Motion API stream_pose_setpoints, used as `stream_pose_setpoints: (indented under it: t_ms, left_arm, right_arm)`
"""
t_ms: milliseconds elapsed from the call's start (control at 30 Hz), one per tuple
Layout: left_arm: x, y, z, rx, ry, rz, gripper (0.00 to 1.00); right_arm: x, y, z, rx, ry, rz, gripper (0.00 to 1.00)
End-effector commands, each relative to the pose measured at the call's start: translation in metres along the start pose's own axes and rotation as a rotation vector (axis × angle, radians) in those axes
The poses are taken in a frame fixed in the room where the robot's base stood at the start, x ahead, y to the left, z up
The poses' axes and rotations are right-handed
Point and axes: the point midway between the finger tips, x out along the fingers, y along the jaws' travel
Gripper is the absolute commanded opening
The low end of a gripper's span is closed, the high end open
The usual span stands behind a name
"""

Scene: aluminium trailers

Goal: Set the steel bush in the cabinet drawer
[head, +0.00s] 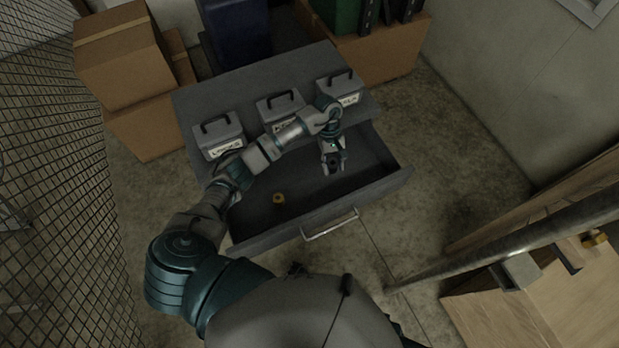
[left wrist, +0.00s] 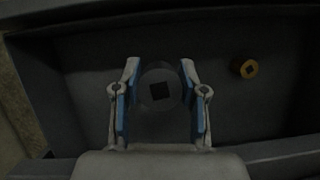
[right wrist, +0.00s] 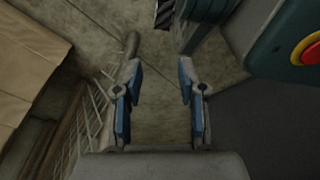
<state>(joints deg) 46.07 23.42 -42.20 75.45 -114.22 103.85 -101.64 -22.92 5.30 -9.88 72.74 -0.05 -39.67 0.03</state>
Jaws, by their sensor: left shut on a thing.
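The cabinet drawer (head: 360,197) is pulled open, with its handle on the front face. My left gripper (head: 334,168) is over the right part of the drawer. In the left wrist view my left gripper (left wrist: 160,100) is shut on the steel bush (left wrist: 160,82), a dark grey round piece with a square hole. The drawer floor (left wrist: 225,110) shows beneath; I cannot tell whether the bush touches it. A brass bush (head: 279,198) lies in the drawer, apart from the gripper; it also shows in the left wrist view (left wrist: 244,67). My right gripper (right wrist: 157,100) is open and empty above the floor.
Three grey labelled boxes with handles stand on the cabinet top, one at the left (head: 218,136). Cardboard boxes (head: 125,60) stand behind left. A wire mesh fence (head: 60,150) runs along the left. A metal pole (head: 500,250) and wooden crates (head: 540,310) are at the right.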

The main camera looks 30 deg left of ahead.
Motion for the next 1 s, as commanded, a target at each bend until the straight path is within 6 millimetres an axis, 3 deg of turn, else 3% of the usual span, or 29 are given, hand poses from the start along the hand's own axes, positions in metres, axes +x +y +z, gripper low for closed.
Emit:
stream_pose_setpoints:
  t_ms: [33, 200, 400, 567, 800, 1000]
  left_arm:
    - [0.015, 0.009, -0.009, -0.118, -0.008, 0.049, 0.00]
    - [0.029, 0.030, -0.035, -0.543, -0.004, 0.225, 0.00]
    - [0.039, 0.041, -0.058, -0.878, 0.002, 0.364, 0.00]
    - [0.047, 0.043, -0.068, -0.984, 0.004, 0.406, 0.00]
    - [0.088, 0.043, -0.086, -0.996, 0.004, 0.409, 0.00]
    - [0.108, 0.042, -0.094, -0.994, 0.004, 0.409, 0.00]
  right_arm:
    - [-0.004, 0.001, -0.016, 0.003, 0.014, 0.000, 0.40]
    - [-0.055, 0.003, -0.060, 0.011, 0.037, 0.004, 0.40]
    - [-0.106, 0.005, -0.081, 0.017, 0.050, 0.006, 0.40]
    - [-0.127, 0.007, -0.086, 0.019, 0.057, 0.006, 0.40]
    - [-0.149, 0.008, -0.089, 0.020, 0.062, 0.008, 0.40]
    - [-0.162, 0.008, -0.090, 0.021, 0.066, 0.009, 0.40]
